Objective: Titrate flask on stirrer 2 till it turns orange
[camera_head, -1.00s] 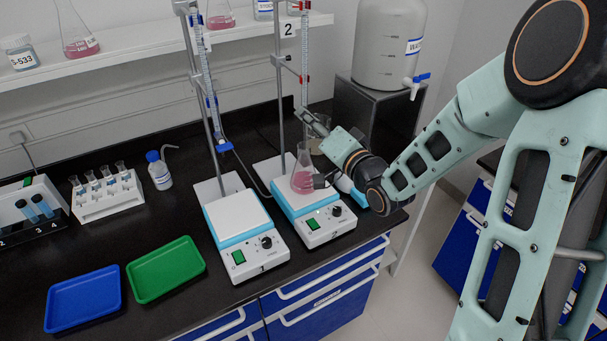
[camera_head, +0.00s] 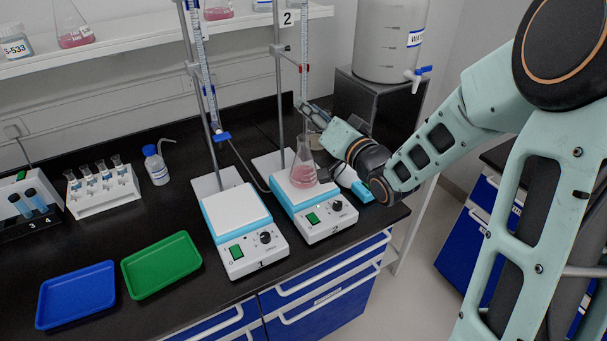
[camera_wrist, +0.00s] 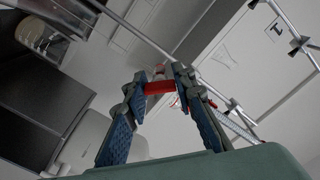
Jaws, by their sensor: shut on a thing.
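The conical flask (camera_head: 303,172) holds pink liquid and stands upright on the white plate of stirrer 2 (camera_head: 322,219). The burette (camera_head: 304,50) of stirrer 2 is clamped above it on a stand marked 2. My gripper (camera_head: 306,106) reaches in from the right at the burette's lower end, above the flask. In the wrist view my gripper (camera_wrist: 158,76) is shut on the red stopcock handle (camera_wrist: 158,88), which lies between its fingertips. The burette's tip is hard to make out in the head view.
Stirrer 1 (camera_head: 244,243) stands close on the left with its own burette (camera_head: 205,75). A water tank (camera_head: 388,45) sits on a dark block behind my arm. Green (camera_head: 162,265) and blue (camera_head: 76,296) trays, a vial rack (camera_head: 101,192) and a wash bottle (camera_head: 156,166) are further left.

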